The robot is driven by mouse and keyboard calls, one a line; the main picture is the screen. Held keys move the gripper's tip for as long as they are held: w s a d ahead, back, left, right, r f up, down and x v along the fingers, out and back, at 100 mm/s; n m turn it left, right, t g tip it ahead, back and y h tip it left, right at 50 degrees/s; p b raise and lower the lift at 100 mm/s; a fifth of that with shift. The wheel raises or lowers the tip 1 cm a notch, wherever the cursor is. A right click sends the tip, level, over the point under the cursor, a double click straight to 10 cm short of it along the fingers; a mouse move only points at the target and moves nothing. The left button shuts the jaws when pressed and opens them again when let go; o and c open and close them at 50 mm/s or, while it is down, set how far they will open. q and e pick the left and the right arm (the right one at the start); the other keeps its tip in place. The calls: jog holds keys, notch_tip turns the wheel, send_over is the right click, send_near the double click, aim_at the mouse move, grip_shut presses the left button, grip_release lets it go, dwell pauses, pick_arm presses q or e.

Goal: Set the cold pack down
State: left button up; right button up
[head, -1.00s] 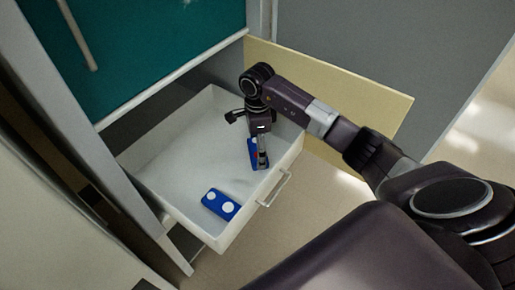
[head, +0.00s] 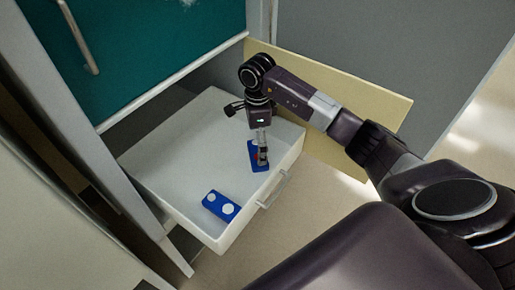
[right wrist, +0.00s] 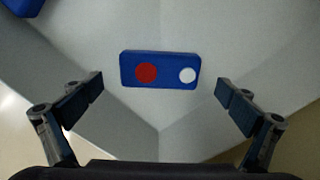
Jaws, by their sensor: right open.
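The cold pack, a blue block with one red and one white dot (head: 253,147), lies flat on the floor of the open white drawer (head: 160,150), near its right wall. My right gripper (head: 262,154) is right above it, pointing down and partly covering it. In the right wrist view the pack (right wrist: 160,71) lies beyond the two spread fingers, with clear gaps on both sides. The right gripper (right wrist: 160,88) is open and holds nothing. My left gripper is not in view.
A second blue block with two white dots (head: 221,205) lies in the drawer near its front. The drawer has a metal handle (head: 273,190). A yellowish panel (head: 350,85) stands behind my right arm, and a teal cabinet front (head: 150,45) is above the drawer.

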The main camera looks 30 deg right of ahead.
pick_arm(q)
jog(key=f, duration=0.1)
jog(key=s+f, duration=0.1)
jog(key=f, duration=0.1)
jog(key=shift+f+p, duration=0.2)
jog(key=shift+p, duration=0.2)
pick_arm(e)
notch_tip(320, 180, up, 9)
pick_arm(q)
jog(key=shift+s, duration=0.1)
